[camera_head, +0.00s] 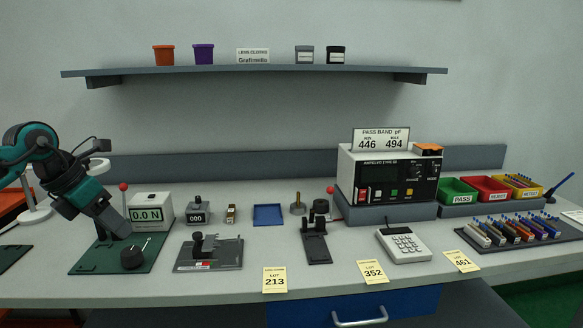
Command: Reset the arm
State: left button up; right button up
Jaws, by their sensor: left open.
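My left arm, teal and dark grey, comes in from the left edge. Its left gripper (113,232) points down over a dark green base plate (88,260) at the left of the bench. The gripper is open, and I see nothing held in it. A black round knob (133,258) on the plate is just right of the gripper. My right gripper is not in view.
A grey fixture (208,254) and black stand (316,246) are on the bench (230,285), with a blue tray (269,215) behind. A large meter (390,178), calculator (404,245), coloured bins (491,189) and component rack (515,232) fill the right. A shelf (250,70) hangs above.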

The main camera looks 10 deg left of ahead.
pick_arm(q)
jog(key=d+f+n+t+h, duration=0.2)
jog(key=d+f+n+h, duration=0.15)
jog(key=d, duration=0.65)
jog(key=d+f+n+t+h, duration=0.1)
jog(key=d+f+n+h, duration=0.3)
jog(key=d, duration=0.5)
jog(key=d+f+n+t+h, duration=0.25)
jog(key=d+h, duration=0.35)
jog(key=d, duration=0.4)
jog(key=s+a+f+n+y, duration=0.1)
jog(key=s+f+n+y, duration=0.6)
jog(key=f+n, duration=0.5)
jog(key=s+a+f+n+y, duration=0.2)
jog(key=s+f+n+y, duration=0.5)
jog(key=n, duration=0.8)
jog(key=s+f, duration=0.3)
jog(key=f, duration=0.1)
jog(key=shift+a+f+t, duration=0.15)
jog(key=shift+f+t, duration=0.2)
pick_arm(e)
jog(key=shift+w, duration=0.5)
